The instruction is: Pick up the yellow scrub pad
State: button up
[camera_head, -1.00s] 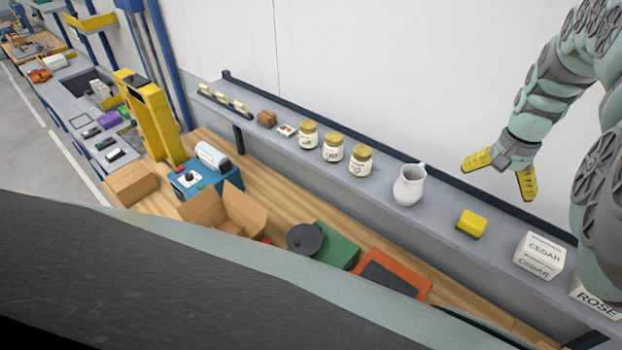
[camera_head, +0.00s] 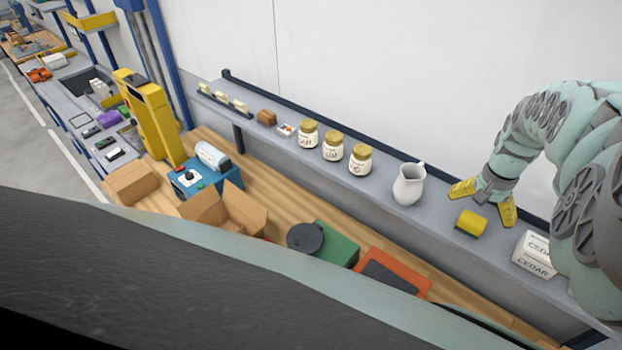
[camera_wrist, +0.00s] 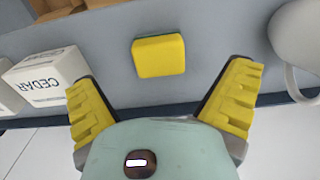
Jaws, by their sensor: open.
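The yellow scrub pad (camera_head: 471,223) lies on the grey wall shelf (camera_head: 375,197), between the white pitcher and the CEDAR box. It has a green layer along one side and also shows in the wrist view (camera_wrist: 159,57). My gripper (camera_head: 486,201) is open, its yellow fingers spread on either side of the pad just above the shelf. In the wrist view the gripper (camera_wrist: 165,95) has the pad ahead of its fingertips, centred between them and apart from both. Nothing is held.
A white pitcher (camera_head: 408,184) stands to the left of the pad, and a white CEDAR box (camera_head: 535,254) to the right. Several lidded jars (camera_head: 333,147) stand further left on the shelf. A wooden bench (camera_head: 277,207) with bins lies below the shelf.

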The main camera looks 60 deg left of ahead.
aim_at(474, 218)
jog(key=shift+w+f+b, duration=0.15)
jog(key=shift+f+b, duration=1.2)
jog(key=shift+w+f+b, duration=0.1)
jog(key=shift+f+b, duration=1.25)
jog(key=shift+r, duration=0.1)
jog(key=shift+c, duration=0.3)
jog(key=c, duration=1)
